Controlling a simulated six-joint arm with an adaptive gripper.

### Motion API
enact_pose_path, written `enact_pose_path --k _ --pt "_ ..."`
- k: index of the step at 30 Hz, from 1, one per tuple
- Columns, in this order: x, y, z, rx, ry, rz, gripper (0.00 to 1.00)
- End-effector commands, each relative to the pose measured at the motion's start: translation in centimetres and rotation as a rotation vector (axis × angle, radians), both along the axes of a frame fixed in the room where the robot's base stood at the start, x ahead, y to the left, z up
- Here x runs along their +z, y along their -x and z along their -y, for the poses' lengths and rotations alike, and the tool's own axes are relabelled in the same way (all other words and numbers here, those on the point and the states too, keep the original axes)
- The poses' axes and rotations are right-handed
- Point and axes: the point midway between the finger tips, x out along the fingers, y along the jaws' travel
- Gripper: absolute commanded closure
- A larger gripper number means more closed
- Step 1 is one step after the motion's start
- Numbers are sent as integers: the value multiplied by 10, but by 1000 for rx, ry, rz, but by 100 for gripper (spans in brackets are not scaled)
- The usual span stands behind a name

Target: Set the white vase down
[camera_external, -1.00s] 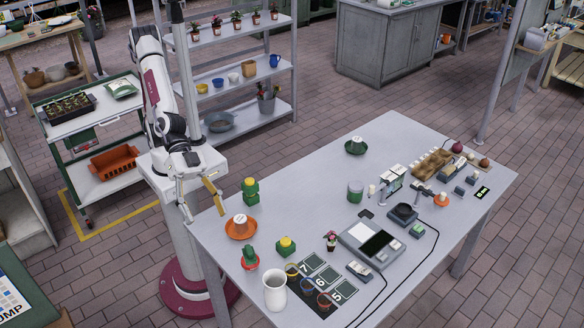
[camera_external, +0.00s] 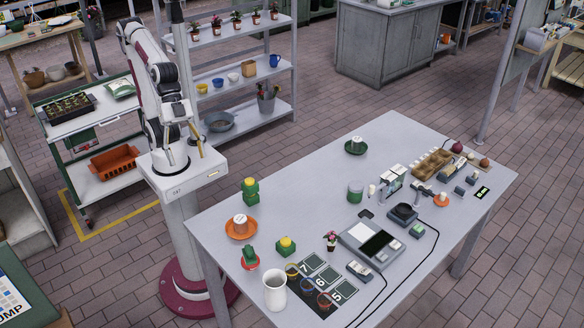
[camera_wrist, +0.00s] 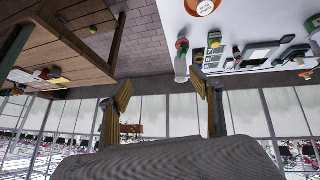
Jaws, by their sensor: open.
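The white vase (camera_external: 275,291) stands upright on the near left corner of the grey table, next to the black numbered mat (camera_external: 316,284). Nothing is touching it from above. In the wrist view, a pale shape that looks like the vase (camera_wrist: 181,68) shows beyond my fingers, near the table edge. My gripper (camera_wrist: 160,85) is open, with its two yellow fingers wide apart and nothing between them. In the external view it is folded back close to my arm, above my base and well away from the vase.
A cactus in a red pot (camera_external: 250,258), a yellow-green block (camera_external: 286,246) and an orange saucer (camera_external: 241,229) with a white pot stand near the vase. A scale (camera_external: 370,244) and cables lie to its right. The table's left middle is mostly clear.

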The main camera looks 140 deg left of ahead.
Motion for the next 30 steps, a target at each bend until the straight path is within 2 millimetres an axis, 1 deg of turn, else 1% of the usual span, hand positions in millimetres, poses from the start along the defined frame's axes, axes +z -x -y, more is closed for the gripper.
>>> enact_pose_path --k 1,6,9,12,15,17,30 --pt "-2 14 -7 5 -18 -14 36" --pt "-16 60 -31 26 -85 -81 36" --pt "-24 81 -43 43 -116 -114 36" --pt "-29 96 -51 55 -140 -137 36" --pt "-32 105 -56 63 -154 -152 36" --pt "-33 107 -57 66 -156 -156 36" --pt "-33 107 -57 65 -157 -156 36"
